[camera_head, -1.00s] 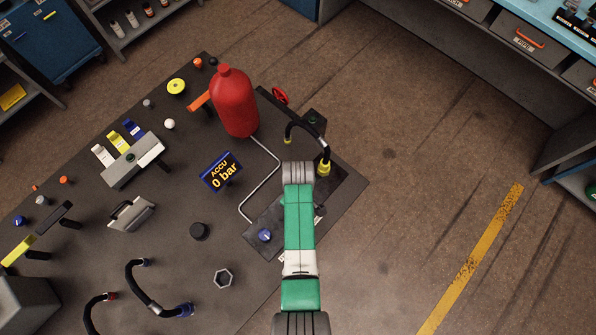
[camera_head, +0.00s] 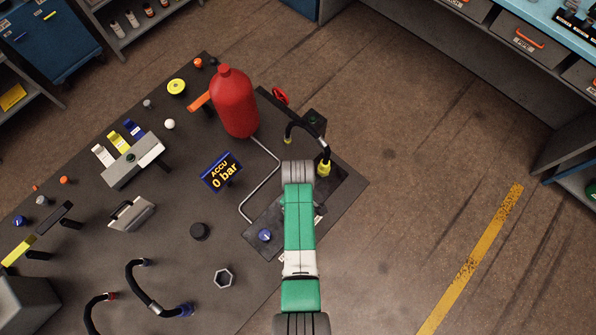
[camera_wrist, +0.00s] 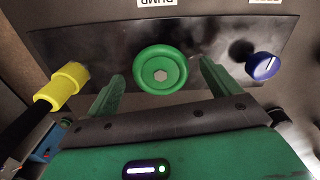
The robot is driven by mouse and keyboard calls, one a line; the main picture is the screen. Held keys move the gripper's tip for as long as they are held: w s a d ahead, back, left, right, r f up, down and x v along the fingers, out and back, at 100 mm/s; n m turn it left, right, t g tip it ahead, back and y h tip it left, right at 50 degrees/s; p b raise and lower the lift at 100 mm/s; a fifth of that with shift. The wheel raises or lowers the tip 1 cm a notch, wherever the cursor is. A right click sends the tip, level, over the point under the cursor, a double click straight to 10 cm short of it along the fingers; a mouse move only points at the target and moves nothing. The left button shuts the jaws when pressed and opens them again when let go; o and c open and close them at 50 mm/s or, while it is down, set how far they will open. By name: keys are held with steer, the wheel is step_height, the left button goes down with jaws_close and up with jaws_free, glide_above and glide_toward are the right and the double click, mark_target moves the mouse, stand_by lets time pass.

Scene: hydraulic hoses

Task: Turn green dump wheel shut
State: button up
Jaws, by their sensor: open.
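The green dump wheel (camera_wrist: 160,70) is a round handwheel with a grey hex nut at its centre, on a dark panel in the wrist view. A label above it reads "DUMP", upside down and partly cut off. My gripper (camera_wrist: 162,84) is open, with one green finger on each side of the wheel's lower part and a gap on both sides. It holds nothing. In the head view my green and white arm (camera_head: 300,225) covers the wheel and the gripper. The display (camera_head: 221,172) reads "ACCU 0 bar".
In the wrist view a yellow hose fitting (camera_wrist: 62,86) is left of the wheel and a blue knob (camera_wrist: 263,66) is right of it. The head view shows a red cylinder (camera_head: 234,102), a bent metal pipe (camera_head: 268,180) and a black hose (camera_head: 312,128) near the arm.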

step_height(320, 180, up, 7)
steer(key=shift+r+p, duration=0.15)
steer(key=shift+p, duration=0.2)
stand_by(0.3)
